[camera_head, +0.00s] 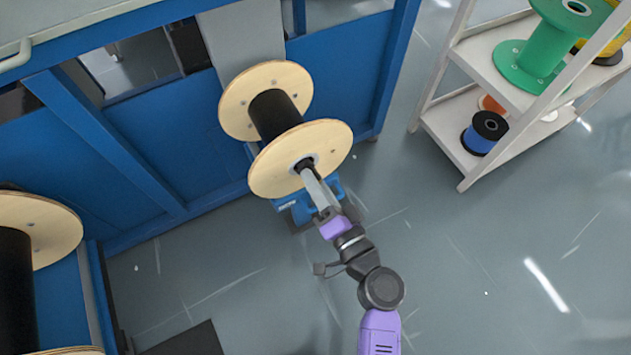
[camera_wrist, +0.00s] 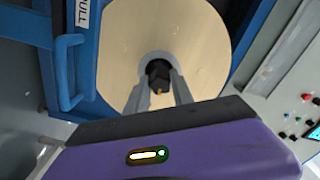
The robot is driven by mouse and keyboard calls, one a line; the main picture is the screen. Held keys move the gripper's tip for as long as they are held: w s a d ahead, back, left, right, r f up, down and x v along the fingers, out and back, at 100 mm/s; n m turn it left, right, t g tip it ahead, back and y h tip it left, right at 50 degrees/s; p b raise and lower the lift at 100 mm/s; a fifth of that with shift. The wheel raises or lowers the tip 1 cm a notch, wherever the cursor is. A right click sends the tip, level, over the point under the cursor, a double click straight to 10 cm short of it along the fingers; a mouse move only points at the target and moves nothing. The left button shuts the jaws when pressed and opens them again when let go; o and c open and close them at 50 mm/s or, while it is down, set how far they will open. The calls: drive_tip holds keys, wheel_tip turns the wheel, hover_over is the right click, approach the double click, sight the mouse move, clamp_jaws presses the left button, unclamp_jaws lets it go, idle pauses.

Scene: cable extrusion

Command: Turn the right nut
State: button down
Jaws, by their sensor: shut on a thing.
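A cable spool with wooden discs (camera_head: 322,148) and a black core stands on a blue stand at the front of the blue machine. The dark nut (camera_head: 304,165) sits at the centre of the spool's near disc. In the wrist view the nut (camera_wrist: 158,75) lies between the two fingers, in front of the wooden disc (camera_wrist: 205,40). My gripper (camera_head: 310,175) reaches the spool's centre, and in the wrist view its fingers (camera_wrist: 158,84) are shut on the nut. The fingers hide part of the nut's sides.
Another wooden spool (camera_head: 40,222) stands at the left. A white shelf (camera_head: 450,130) with green and blue spools is at the right. The wrist view shows a blue handle (camera_wrist: 72,60) at left and a button panel (camera_wrist: 300,110) at right. Grey floor (camera_head: 480,260) is open at lower right.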

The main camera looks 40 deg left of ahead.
drive_tip(key=shift+f+n+p, duration=0.1)
drive_tip(key=shift+n+p, duration=7.5)
drive_tip(key=shift+n, duration=6.2)
drive_tip(key=c, duration=1.1)
unclamp_jaws()
